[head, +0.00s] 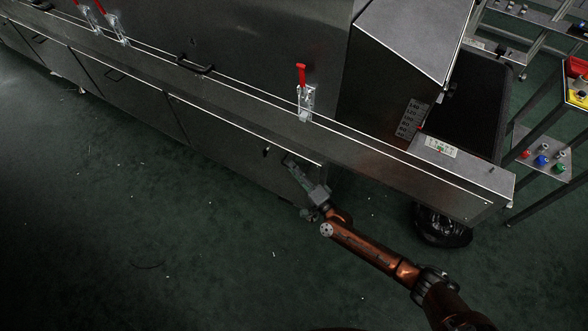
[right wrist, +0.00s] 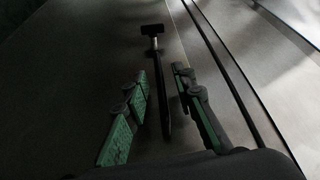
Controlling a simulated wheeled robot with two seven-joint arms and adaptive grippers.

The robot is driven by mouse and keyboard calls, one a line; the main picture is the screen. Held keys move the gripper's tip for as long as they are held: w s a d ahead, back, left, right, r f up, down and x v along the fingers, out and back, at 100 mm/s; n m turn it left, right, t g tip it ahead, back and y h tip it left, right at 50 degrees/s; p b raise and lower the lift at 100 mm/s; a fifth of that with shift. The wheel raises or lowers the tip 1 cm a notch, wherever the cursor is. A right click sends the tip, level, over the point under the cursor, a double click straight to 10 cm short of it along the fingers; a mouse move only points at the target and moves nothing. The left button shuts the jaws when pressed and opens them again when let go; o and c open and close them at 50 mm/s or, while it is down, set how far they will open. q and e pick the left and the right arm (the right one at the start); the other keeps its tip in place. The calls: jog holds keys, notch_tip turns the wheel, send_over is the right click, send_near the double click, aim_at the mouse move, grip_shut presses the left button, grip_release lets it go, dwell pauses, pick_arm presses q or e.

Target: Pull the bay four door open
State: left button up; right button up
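The rightmost low door (head: 222,137) is a dark metal panel under the dryer's long ledge; I take it as bay four, though no number is readable. It looks flush with the front. Its small dark handle (head: 266,152) shows near its right end. My right gripper (head: 288,160) is at the door's right end, close by the handle. In the right wrist view, the black bar handle (right wrist: 155,55) runs between the two fingers of my right gripper (right wrist: 160,80). The fingers are apart, with gaps on both sides of the bar. My left gripper is out of view.
More low doors (head: 112,72) run to the left. A dark round object (head: 441,226) sits on the floor at right, near a rack (head: 545,145). The green floor in front is mostly clear.

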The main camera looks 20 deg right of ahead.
grip_shut()
dwell(0.3)
dwell(0.5)
